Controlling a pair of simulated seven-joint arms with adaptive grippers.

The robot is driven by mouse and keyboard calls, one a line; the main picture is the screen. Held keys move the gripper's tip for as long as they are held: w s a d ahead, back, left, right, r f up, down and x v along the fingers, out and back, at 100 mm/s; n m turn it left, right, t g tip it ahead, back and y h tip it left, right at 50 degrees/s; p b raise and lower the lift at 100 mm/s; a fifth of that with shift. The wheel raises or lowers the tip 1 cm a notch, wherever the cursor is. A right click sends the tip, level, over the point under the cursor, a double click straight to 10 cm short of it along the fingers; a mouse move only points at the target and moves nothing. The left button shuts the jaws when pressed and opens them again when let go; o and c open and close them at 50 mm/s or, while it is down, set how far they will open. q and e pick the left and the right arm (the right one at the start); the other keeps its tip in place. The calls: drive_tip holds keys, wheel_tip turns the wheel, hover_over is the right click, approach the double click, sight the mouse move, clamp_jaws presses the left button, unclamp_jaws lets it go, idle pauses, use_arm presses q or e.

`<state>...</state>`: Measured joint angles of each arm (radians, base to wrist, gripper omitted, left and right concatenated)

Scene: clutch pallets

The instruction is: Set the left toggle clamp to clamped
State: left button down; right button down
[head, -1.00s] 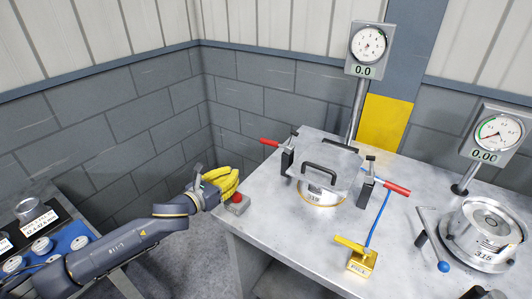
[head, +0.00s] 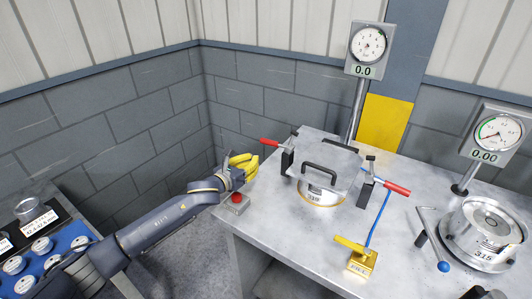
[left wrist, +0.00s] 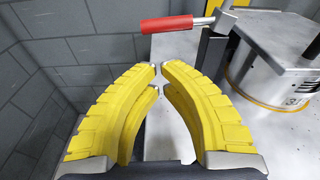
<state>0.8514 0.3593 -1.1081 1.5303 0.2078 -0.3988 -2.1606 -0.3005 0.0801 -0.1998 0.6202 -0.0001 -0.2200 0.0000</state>
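The left toggle clamp (head: 288,158) stands at the left side of a round lidded vessel (head: 322,190). Its red handle (head: 269,142) sticks out to the left, roughly level. In the left wrist view the red handle (left wrist: 180,23) lies beyond the fingertips, apart from them, and its metal rod runs right to the clamp post. My left gripper (head: 254,163) hangs over the table's left end, below and left of the handle in the picture. Its yellow fingers (left wrist: 159,70) nearly meet at the tips, with only a narrow gap and nothing held. My right gripper is not in view.
A red-button box (head: 236,204) sits on the table corner just below my left gripper. The right clamp's red handle (head: 397,188) points right. A gauge post (head: 357,110) rises behind the vessel. A yellow pedal-like block (head: 361,262) stands at the front. The table's front left is clear.

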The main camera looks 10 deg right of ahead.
use_arm(q)
drive_tip(key=x, duration=0.9)
drive_tip(key=shift+a, duration=0.15)
idle(0.4)
